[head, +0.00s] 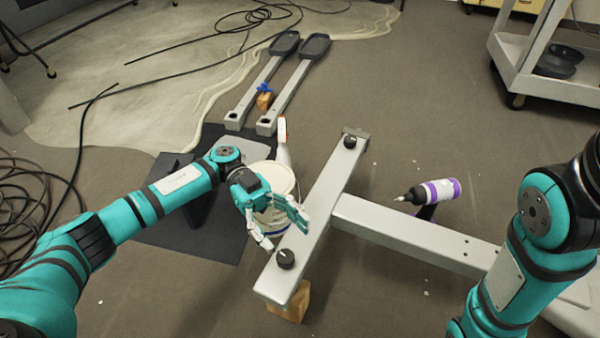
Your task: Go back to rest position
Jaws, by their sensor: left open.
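My left arm comes in from the left, and its gripper (279,222) is open. In the picture the gripper lies over a white bucket (277,178) and beside the crossbar of a grey metal frame (323,203). I cannot tell whether its fingers touch the bar. No held object shows between them. My right arm stands at the right edge. Its gripper is outside the picture.
The frame's long beam (415,238) runs right, with a wooden block (291,302) under the crossbar. Two grey pedal arms (262,82) lie farther back. A cart (545,70) stands back right. Cables (40,195) lie left.

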